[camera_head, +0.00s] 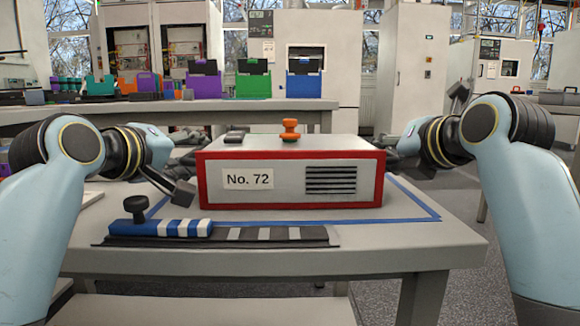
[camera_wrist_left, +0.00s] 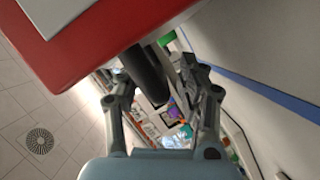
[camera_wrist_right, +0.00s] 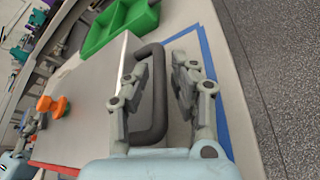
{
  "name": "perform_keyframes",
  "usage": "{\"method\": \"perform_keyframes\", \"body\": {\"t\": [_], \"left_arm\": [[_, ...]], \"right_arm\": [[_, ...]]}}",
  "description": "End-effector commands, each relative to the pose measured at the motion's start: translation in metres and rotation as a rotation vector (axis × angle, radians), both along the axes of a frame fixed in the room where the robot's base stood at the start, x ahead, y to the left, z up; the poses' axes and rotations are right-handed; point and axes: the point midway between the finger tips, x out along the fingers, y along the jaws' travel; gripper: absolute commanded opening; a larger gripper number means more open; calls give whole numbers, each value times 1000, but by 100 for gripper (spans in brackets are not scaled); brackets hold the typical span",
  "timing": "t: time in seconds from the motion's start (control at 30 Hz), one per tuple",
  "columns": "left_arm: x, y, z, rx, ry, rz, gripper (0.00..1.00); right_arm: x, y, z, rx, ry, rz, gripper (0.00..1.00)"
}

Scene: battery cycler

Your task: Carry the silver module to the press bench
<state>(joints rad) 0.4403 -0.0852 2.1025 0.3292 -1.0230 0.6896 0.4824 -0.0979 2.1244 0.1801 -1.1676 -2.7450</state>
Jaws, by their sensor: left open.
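The silver module (camera_head: 280,178) has a red-edged front, a "No. 72" label and dark vents. It rests upright on the grey table within a blue tape outline. My left gripper (camera_head: 172,188) is at its left side. In the left wrist view, its fingers (camera_wrist_left: 160,85) are apart, with a dark handle (camera_wrist_left: 147,78) between them, beside the module's red edge (camera_wrist_left: 70,50). My right gripper (camera_head: 405,162) is at the module's right side. In the right wrist view, its fingers (camera_wrist_right: 161,75) are apart with the dark side handle (camera_wrist_right: 157,120) between them. The press bench cannot be identified.
An orange knob (camera_head: 289,128) stands on the module's top. A blue-and-white striped bar with a black knob (camera_head: 160,228) lies on a dark strip before the module. A green tray (camera_wrist_right: 112,28) lies beyond the module. The back bench (camera_head: 180,112) holds colored bins.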

Motion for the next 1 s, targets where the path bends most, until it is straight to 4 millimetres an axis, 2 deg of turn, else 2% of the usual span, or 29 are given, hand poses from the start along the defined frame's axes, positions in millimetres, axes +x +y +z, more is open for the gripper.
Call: {"method": "perform_keyframes", "body": {"t": [0.17, 0.33, 0.47, 1.0], "left_arm": [[0, 0, 0, 0, 0, 0, 40], [0, 0, 0, -1, 0, 0, 18], [0, 0, 0, -1, 1, 1, 1], [0, 0, 4, 0, -5, 2, 0]], "right_arm": [[0, 0, 0, 0, 0, 0, 25], [0, 0, 0, 0, 0, 0, 2], [0, 0, 0, 0, 0, 0, 0], [0, 0, 5, 0, -7, -1, 0]]}}
